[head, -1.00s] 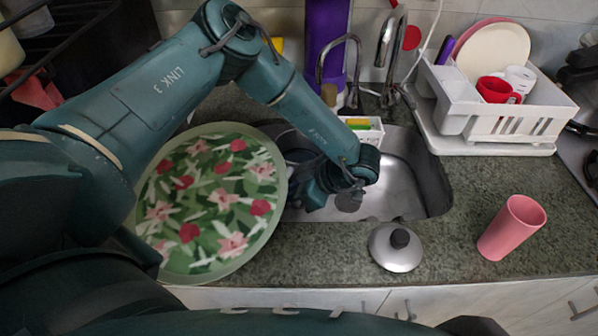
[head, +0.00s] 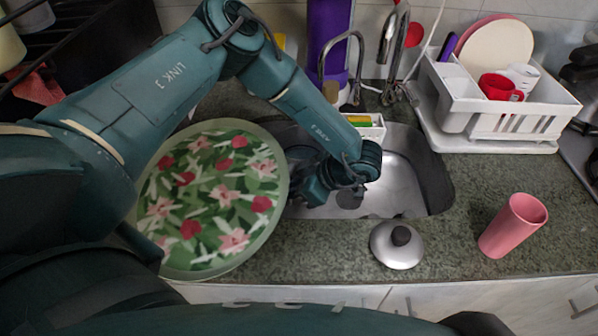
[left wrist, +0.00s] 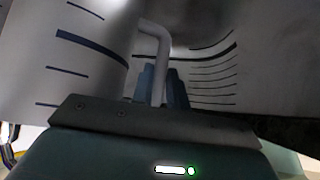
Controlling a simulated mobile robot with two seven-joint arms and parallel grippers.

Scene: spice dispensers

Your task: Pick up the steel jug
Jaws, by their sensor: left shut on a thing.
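The steel jug (left wrist: 95,60) fills the upper part of the left wrist view, a shiny metal body with dark measuring lines. Its bent rod handle (left wrist: 153,40) runs down between the two blue-grey fingers of my left gripper (left wrist: 162,88), which is shut on it. In the head view my left gripper (head: 315,190) is low over the left part of the sink. My arm hides the jug there, so I cannot tell whether it touches the sink. My right gripper is not in view.
The sink (head: 428,178) has a tap (head: 396,50) behind it. A large floral tray (head: 215,200) stands left. A metal lid (head: 397,245) and pink cup (head: 513,226) are on the front counter. A white dish rack (head: 500,115) is at right. Counter between lid and cup is clear.

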